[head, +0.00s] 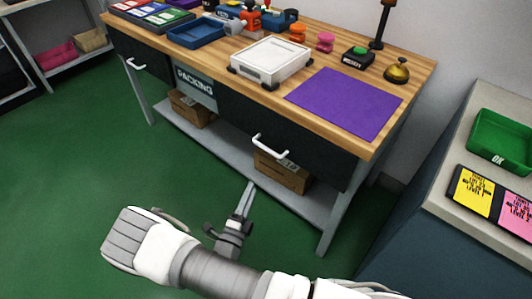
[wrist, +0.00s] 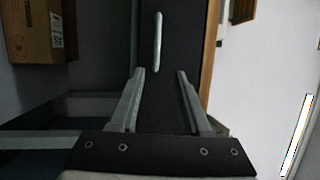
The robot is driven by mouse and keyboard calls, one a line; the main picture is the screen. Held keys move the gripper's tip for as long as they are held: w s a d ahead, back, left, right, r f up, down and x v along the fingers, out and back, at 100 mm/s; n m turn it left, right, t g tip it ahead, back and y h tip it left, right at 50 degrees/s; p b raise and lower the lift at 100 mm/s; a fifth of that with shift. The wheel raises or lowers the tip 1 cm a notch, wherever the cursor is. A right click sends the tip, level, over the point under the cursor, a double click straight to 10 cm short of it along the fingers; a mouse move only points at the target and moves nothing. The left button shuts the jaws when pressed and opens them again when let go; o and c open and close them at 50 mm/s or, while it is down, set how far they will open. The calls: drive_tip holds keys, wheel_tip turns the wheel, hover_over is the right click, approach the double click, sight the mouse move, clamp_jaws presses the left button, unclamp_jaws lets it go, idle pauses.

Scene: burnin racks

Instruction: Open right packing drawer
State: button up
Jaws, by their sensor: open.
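The right packing drawer (head: 318,147) is a dark front under the right half of the wooden bench, and it looks closed. Its white bar handle (head: 270,147) is in the middle of that front. My gripper (head: 248,186) is below and in front of the handle in the head view, apart from it. In the wrist view my gripper (wrist: 160,72) is open and empty, its two fingers spread. The handle (wrist: 157,42) shows ahead, in line with the gap between the fingertips, against the dark drawer front (wrist: 182,38).
The bench top (head: 410,75) holds a white scale (head: 271,60), a purple mat (head: 345,103) and a bell (head: 397,71). Cardboard boxes (head: 283,172) sit on the lower shelf. A side counter (head: 440,190) stands at right. The green floor (head: 70,160) is clear at left.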

drive_tip(key=b, duration=0.4)
approach(266, 148)
drive_tip(key=shift+n+y, duration=0.3)
drive_tip(key=shift+n, duration=0.1)
drive_tip(key=x, duration=1)
drive_tip(key=shift+d+f, duration=0.15)
drive_tip(key=shift+f, duration=0.15)
clamp_jaws()
